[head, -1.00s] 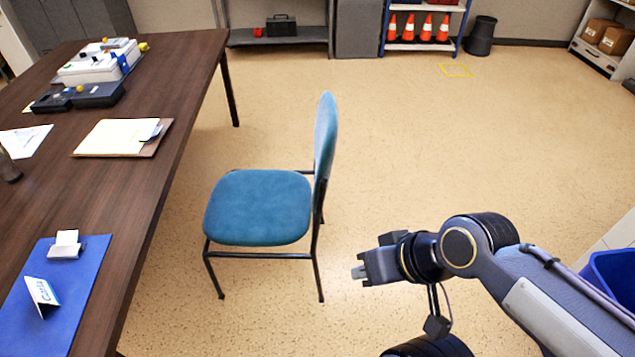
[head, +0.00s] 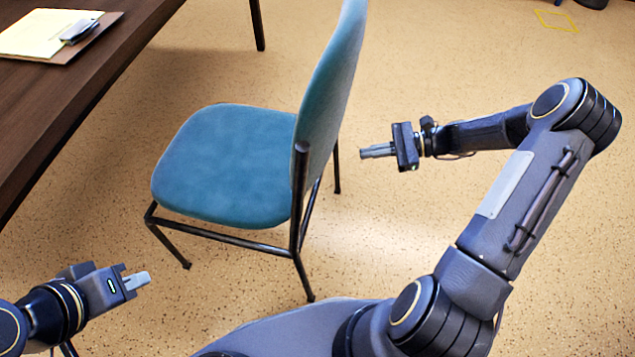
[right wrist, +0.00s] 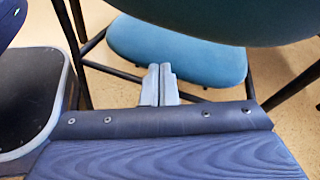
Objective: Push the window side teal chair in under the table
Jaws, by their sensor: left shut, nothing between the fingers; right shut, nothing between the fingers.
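The teal chair (head: 225,165) stands on the floor with its seat toward the brown table (head: 60,110) and its backrest (head: 330,85) on the right. A strip of floor shows between seat and table edge. My right gripper (head: 365,152) is shut and empty, to the right of the backrest and apart from it in the head view. In the right wrist view its shut fingers (right wrist: 159,85) point toward the chair, with the seat (right wrist: 180,55) beyond and the backrest (right wrist: 220,18) above. My left gripper (head: 148,280) is shut and empty, low at the left, in front of the chair.
A clipboard with paper (head: 55,35) lies on the table. A table leg (head: 257,25) stands behind the chair. A yellow floor marking (head: 556,20) is at the far right. The floor behind and right of the chair is mostly clear.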

